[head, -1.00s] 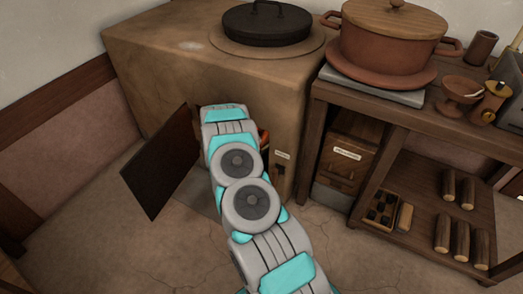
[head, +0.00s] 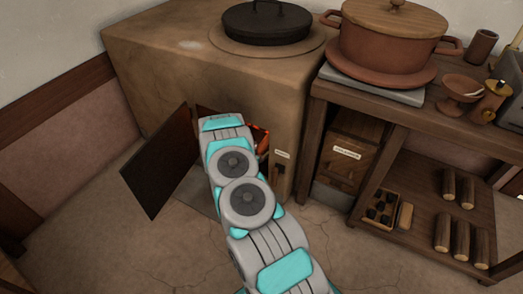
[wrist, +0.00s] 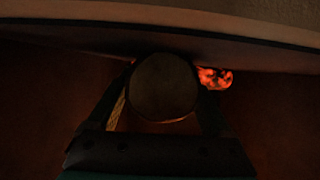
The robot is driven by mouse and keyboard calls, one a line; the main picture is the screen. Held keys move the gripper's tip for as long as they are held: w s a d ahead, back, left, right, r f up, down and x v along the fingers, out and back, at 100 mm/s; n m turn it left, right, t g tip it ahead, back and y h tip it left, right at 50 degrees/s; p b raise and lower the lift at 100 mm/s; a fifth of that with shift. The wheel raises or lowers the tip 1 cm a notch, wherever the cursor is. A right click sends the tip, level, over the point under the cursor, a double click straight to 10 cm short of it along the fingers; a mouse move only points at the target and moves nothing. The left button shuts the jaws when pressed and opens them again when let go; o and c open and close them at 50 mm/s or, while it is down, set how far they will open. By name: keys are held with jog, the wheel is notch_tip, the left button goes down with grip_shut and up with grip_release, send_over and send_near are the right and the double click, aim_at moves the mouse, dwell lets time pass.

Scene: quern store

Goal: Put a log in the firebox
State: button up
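The clay stove (head: 140,65) has its firebox (head: 262,138) low in the front, with a glow at the opening's right side. The dark firebox door (head: 158,165) stands swung open to the left. In the wrist view, a log (wrist: 163,88) shows its round end between the two fingers of my gripper (wrist: 165,95), which touch it on both sides. Glowing embers (wrist: 215,78) lie just right of the log. The surroundings there are dark, so the log's far end and what lies under it are hidden. In the head view my arm covers the gripper and most of the opening.
A lidded pot (head: 390,40) is on top. The floor (head: 110,245) at left is clear.

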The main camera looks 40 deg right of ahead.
jog(key=shift+o, duration=0.6)
jog(key=shift+r, duration=0.3)
jog(key=v, duration=1.2)
jog(key=shift+s+f, duration=0.1)
jog(key=shift+f, duration=0.05)
